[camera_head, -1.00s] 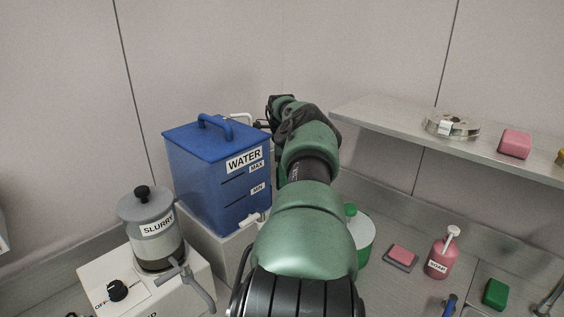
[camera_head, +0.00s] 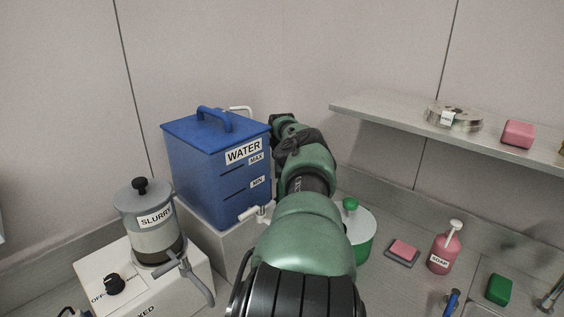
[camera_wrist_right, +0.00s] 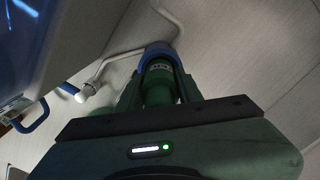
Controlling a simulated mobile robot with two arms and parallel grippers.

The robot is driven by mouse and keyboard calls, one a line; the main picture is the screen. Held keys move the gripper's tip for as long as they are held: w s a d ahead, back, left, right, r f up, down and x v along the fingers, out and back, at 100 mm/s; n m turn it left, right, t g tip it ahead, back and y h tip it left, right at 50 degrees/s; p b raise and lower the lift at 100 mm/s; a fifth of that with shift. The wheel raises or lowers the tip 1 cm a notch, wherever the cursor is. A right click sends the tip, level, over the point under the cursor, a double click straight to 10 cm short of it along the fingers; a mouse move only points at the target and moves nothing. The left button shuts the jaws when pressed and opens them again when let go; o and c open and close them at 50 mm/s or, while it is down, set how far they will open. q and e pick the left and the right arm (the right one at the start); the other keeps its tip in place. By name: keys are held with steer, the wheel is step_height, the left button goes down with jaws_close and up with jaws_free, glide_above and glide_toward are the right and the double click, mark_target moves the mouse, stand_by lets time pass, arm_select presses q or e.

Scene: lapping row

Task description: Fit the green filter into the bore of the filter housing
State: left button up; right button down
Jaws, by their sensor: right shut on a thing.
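The green filter (camera_wrist_right: 160,86) shows in the right wrist view as a green cylinder with a pale marking. My right gripper (camera_wrist_right: 160,76) is shut on it, a finger on each side. Directly beyond the filter is a blue rounded collar (camera_wrist_right: 157,50), which looks like the filter housing, with white pipe running from it. The filter's far end lies at or under the collar; I cannot tell whether it is inside the bore. In the head view my right arm reaches to the back corner beside the water tank, and its wrist hides the filter and housing. My left gripper is not in view.
The blue water tank (camera_head: 214,180) stands just left of my right arm, with the slurry pot (camera_head: 150,221) nearer. A green-knobbed pot (camera_head: 360,236) is close on the right. A shelf (camera_head: 390,111) runs along the right wall. A soap bottle (camera_head: 445,252) stands below it.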

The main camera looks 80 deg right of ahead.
steer(key=shift+f+b, duration=0.4)
steer(key=shift+f, duration=0.15)
steer(key=c, duration=0.9)
jaws_free()
steer(key=shift+c, duration=0.2)
steer(key=shift+r, duration=0.15)
steer(key=shift+r+p, duration=0.3)
steer(key=shift+p, duration=0.15)
step_height(320, 180, up, 4)
steer(key=shift+d+r+p, duration=0.1)
steer(key=shift+r+p, duration=0.15)
steer(key=shift+p, duration=0.85)
step_height(320, 180, up, 8)
steer(key=shift+b, duration=0.45)
